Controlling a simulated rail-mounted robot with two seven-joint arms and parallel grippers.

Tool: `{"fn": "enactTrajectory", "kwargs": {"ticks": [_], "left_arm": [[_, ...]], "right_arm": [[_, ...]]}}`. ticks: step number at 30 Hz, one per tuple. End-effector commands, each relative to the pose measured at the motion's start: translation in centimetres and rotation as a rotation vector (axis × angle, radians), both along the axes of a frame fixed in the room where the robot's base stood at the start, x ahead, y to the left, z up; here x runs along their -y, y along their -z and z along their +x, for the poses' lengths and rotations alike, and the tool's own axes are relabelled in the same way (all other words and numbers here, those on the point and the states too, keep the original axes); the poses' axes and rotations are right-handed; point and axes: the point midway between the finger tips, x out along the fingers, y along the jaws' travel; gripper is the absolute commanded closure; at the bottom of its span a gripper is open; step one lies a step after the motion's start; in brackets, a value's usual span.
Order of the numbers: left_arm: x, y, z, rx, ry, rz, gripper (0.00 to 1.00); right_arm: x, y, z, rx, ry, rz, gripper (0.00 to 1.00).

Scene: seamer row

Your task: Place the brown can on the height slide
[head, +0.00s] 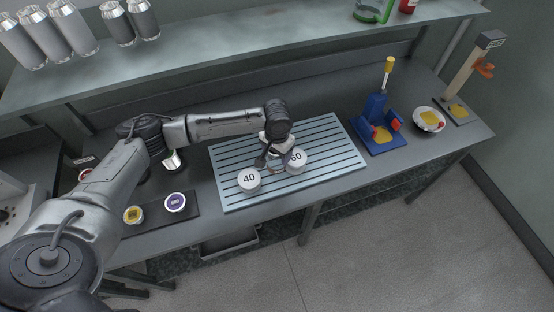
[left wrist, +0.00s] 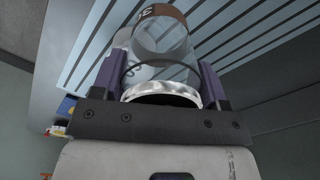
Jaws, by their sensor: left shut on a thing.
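My left gripper (head: 266,160) is above the blue slatted rack (head: 330,140) in the head view. In the head view the can is mostly hidden by the gripper. The height slide (head: 469,72), a pale upright post with an orange slider and a dark base with a yellow spot, stands at the far right. My right gripper is not in view.
White round pieces marked 40 (head: 249,180) and 60 (head: 297,161) sit on the rack beside the gripper. A blue stand (head: 376,125) with a yellow handle and a white bowl (head: 429,120) lie between rack and slide. A shelf (head: 240,45) with several cans overhangs the back.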

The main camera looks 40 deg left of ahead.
Motion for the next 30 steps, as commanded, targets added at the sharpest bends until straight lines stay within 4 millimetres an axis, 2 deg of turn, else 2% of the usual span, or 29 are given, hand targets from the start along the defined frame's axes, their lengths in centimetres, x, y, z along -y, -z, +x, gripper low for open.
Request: {"fn": "enactTrajectory", "kwargs": {"ticks": [6, 9, 22, 23, 30], "left_arm": [[0.0, 3.3, -0.1, -0.004, -0.001, 0.001, 0.55], [0.0, 4.2, -0.1, -0.001, -0.001, 0.000, 0.55], [0.0, 4.6, 0.0, -0.001, -0.001, 0.001, 0.55], [0.0, 4.6, 0.0, 0.000, -0.001, 0.001, 0.30], [0.0, 4.6, 0.0, -0.001, -0.001, 0.001, 0.07]], "right_arm": [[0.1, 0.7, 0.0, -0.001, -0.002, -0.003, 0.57], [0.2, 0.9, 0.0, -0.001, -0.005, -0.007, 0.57], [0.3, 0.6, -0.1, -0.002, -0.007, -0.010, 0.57], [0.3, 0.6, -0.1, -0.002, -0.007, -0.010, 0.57], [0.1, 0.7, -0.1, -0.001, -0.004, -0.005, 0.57]]}}
